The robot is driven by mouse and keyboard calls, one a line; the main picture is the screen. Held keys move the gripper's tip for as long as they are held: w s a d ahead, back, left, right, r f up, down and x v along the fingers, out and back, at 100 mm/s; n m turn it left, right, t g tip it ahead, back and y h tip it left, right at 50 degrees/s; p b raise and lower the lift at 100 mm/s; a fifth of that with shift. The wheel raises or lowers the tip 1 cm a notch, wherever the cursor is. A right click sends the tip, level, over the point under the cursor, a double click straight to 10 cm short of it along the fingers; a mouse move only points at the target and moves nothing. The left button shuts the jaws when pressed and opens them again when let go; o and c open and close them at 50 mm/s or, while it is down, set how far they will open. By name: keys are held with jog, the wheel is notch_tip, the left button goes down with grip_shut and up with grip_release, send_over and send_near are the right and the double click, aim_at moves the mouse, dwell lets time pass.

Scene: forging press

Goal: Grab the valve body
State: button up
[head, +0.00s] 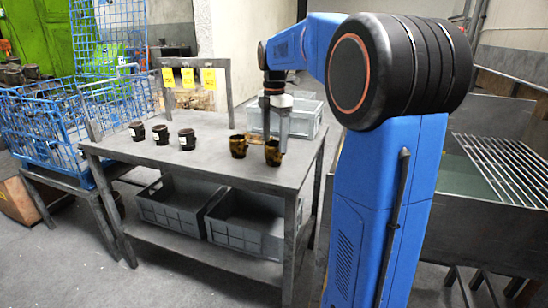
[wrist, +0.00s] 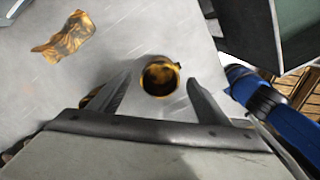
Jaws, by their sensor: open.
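Two brass-and-black valve bodies stand upright near the table's front right: the right one (head: 274,153) and the left one (head: 238,146). My gripper (head: 275,138) points down at the right one. In the wrist view, a round, hollow valve body (wrist: 160,77) shows from above between the two spread fingers of my gripper (wrist: 159,80). I see gaps on both sides of it. Another yellow-brown piece (wrist: 91,97) is mostly hidden behind the left finger. Three dark valve bodies with white labels (head: 160,134) stand farther left on the table.
The grey metal table (head: 215,164) has free room in its middle. A grey crate (head: 302,119) stands at its back right. A flat yellow-brown patch (wrist: 65,34) lies upper left in the wrist view. Grey bins (head: 178,203) sit on the lower shelf; blue wire cages (head: 45,125) stand left.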

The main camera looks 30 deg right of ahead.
jog(key=shift+f, duration=1.15)
jog(key=c, duration=1.4)
